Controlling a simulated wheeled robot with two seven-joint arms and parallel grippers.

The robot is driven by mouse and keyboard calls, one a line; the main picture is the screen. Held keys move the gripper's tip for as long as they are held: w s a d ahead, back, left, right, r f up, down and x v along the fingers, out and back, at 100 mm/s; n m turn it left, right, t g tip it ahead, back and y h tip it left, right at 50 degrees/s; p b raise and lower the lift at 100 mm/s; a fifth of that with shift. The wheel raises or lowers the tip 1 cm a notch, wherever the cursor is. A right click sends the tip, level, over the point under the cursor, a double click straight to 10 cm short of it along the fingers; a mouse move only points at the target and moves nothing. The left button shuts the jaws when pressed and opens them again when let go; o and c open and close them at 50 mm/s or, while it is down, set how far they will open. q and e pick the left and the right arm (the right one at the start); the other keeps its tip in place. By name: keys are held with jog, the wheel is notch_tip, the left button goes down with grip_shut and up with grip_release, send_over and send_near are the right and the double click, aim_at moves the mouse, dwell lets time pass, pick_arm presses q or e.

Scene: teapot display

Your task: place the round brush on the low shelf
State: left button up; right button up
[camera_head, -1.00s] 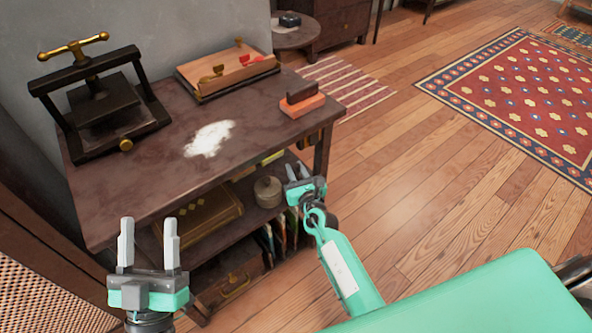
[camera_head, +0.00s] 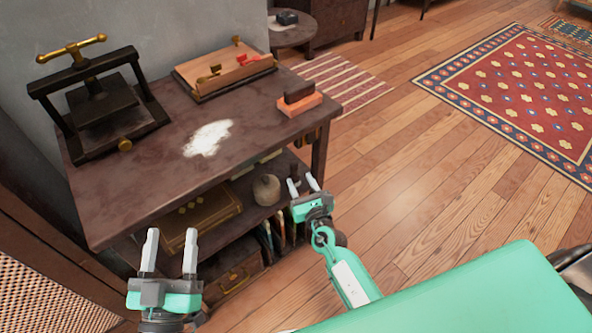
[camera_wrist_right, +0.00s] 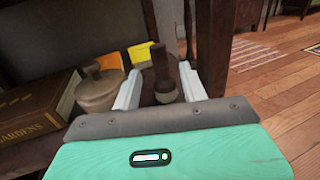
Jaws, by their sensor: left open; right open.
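The round brush (camera_wrist_right: 163,72) stands upright on the low shelf (camera_head: 250,209), dark handle up and pale band below. In the right wrist view it sits between the spread fingers of my right gripper (camera_wrist_right: 160,84). In the head view only its dark top (camera_head: 294,172) shows, just past the fingertips of that gripper (camera_head: 302,182), which is open at the shelf's right end. Whether a finger touches it, I cannot tell. My left gripper (camera_head: 170,238) is open and empty in front of the table's left part.
A round lidded jar (camera_head: 266,190) stands left of the brush, with a large book (camera_head: 200,218) further left. The table leg (camera_wrist_right: 212,45) is close to the right finger. The tabletop (camera_head: 150,205) overhangs the shelf. Floor to the right is clear.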

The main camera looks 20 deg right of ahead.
pick_arm(q)
jog(key=shift+s+d+f+g, duration=0.1)
jog(key=shift+d+f+g, duration=0.1)
jog(key=shift+f+g, duration=0.35)
jog(key=shift+s+d+f+g, duration=0.15)
jog(key=shift+f+g, duration=0.1)
jog(key=shift+f, duration=0.45)
pick_arm(e)
jog(key=s+a+r+m+y, duration=0.2)
jog(key=s+r+m, duration=0.4)
jog(key=m, duration=0.5)
jog(key=s+a+r+m+y, duration=0.2)
jog(key=s+a+r+m, duration=0.2)
jog(key=m, duration=0.7)
jog(key=s+a+r+m+t+y, duration=0.1)
jog(key=s+a+r+m+y, duration=0.1)
jog(key=s+r+m, duration=0.7)
jog(key=s+a+m, duration=0.1)
jog(key=m, duration=0.2)
jog(key=shift+s+a, duration=0.3)
jog(key=shift+s, duration=0.05)
pick_arm(q)
jog(key=shift+w, duration=0.1)
pick_arm(e)
jog(key=shift+r, duration=0.1)
